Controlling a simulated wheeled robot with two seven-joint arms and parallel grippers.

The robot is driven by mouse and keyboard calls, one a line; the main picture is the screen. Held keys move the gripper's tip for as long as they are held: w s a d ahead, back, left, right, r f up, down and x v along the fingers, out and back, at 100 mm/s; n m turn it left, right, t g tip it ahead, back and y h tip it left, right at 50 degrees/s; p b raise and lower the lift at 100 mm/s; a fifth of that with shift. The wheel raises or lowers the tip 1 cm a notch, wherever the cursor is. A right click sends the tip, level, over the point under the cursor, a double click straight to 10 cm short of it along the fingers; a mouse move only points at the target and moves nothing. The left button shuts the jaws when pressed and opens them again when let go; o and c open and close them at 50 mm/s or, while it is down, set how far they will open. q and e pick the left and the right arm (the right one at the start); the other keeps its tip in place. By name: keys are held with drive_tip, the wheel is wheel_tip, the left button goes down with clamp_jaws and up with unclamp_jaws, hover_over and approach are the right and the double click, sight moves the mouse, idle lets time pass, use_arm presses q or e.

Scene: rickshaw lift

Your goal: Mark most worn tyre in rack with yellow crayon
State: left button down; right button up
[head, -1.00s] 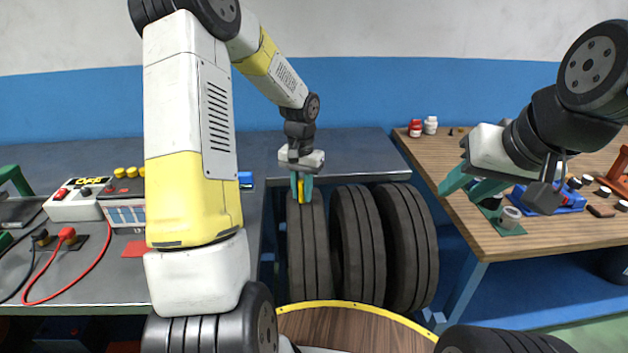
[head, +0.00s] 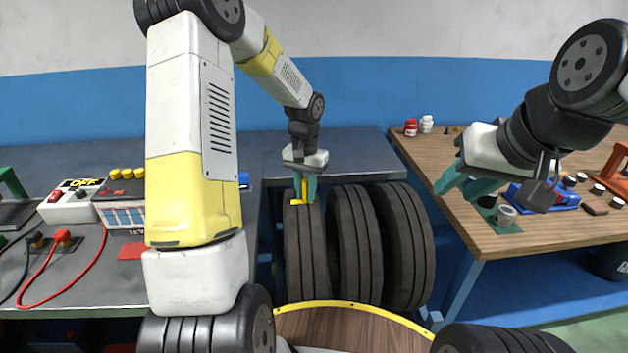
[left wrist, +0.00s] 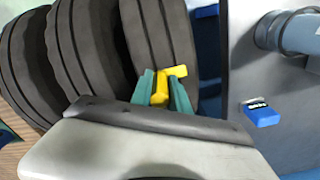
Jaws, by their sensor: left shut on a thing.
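Three dark grooved tyres stand upright side by side in the rack under the dark bench: the left tyre (head: 306,255), the middle tyre (head: 355,245) and the right tyre (head: 407,250). My left gripper (head: 304,191) is shut on the yellow crayon (left wrist: 160,90), at the top of the left tyre's tread. A short yellow piece (head: 297,202) sticks out sideways at the crayon's lower end; I cannot tell whether it is crayon or a mark on the tyre (left wrist: 160,35). My right gripper (head: 466,185) is open and empty by the wooden table.
A round yellow-rimmed wooden top (head: 345,325) is in front of the tyres.

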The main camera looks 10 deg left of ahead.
use_arm(q)
drive_tip(key=shift+a, duration=0.15)
drive_tip(key=shift+s+a+r, duration=0.1)
drive_tip(key=shift+s+a, duration=0.05)
drive_tip(key=shift+a, duration=0.35)
drive_tip(key=shift+s+a+r, duration=0.1)
drive_tip(key=shift+s+a, duration=0.05)
drive_tip(key=shift+a, duration=0.3)
drive_tip(key=shift+d+f, duration=0.1)
drive_tip(key=shift+d, duration=0.1)
drive_tip(key=shift+w+d, duration=0.15)
drive_tip(key=shift+d, duration=0.2)
drive_tip(key=shift+r, duration=3.45)
